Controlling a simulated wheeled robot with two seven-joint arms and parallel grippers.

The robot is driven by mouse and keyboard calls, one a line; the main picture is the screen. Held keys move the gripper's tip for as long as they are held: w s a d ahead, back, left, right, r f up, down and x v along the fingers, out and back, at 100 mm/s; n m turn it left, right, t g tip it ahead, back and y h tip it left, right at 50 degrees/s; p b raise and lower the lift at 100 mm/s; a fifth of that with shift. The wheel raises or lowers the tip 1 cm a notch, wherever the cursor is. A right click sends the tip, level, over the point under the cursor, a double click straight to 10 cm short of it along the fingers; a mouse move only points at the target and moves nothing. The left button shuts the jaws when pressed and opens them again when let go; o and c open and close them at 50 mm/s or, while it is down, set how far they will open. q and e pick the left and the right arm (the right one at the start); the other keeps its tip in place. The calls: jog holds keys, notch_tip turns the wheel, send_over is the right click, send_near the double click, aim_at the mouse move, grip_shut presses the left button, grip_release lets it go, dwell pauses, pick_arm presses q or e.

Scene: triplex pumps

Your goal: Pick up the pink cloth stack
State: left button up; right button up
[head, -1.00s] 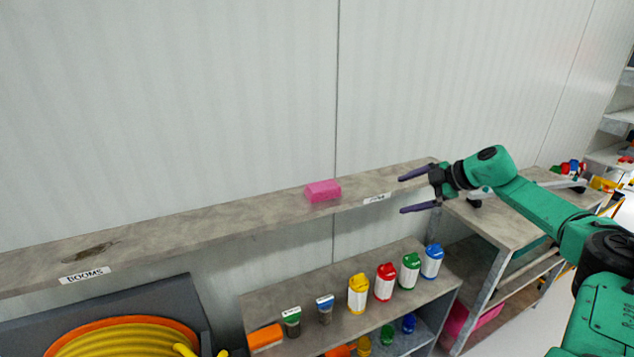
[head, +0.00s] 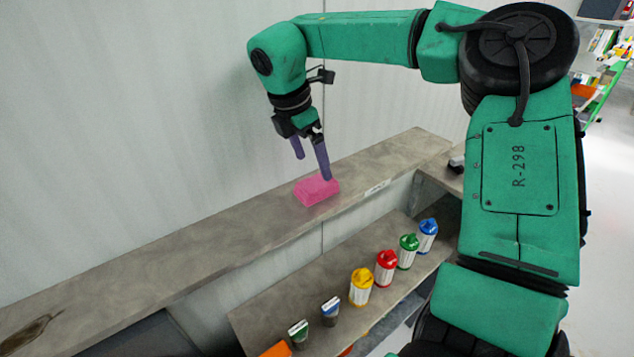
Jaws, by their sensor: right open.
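The pink cloth stack (head: 316,191) is a small pink block lying on the upper grey shelf (head: 222,246), near the wall seam. My right gripper (head: 313,170) points down just above and behind it, with its two purple fingers spread apart and nothing between them. One fingertip overlaps the far edge of the stack in the picture; I cannot tell if it touches. The other fingertip ends higher, towards the wall. My left gripper is not in view.
The wall stands close behind the shelf. The upper shelf is clear beside the stack.

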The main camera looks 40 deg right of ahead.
aim_at(315, 182)
jog(key=p+x, duration=0.2)
jog(key=x, duration=0.4)
jog(key=shift+w+a+f+p, duration=0.15)
jog(key=shift+f+p, duration=0.05)
jog(key=shift+p, duration=0.1)
jog(key=shift+f, duration=0.15)
jog(key=shift+w, duration=0.1)
pick_arm(q)
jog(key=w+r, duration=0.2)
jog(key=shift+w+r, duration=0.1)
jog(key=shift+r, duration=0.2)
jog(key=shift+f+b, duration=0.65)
jog(key=shift+b, duration=0.15)
pick_arm(e)
jog(key=shift+f, duration=0.2)
jog(key=shift+c, duration=0.3)
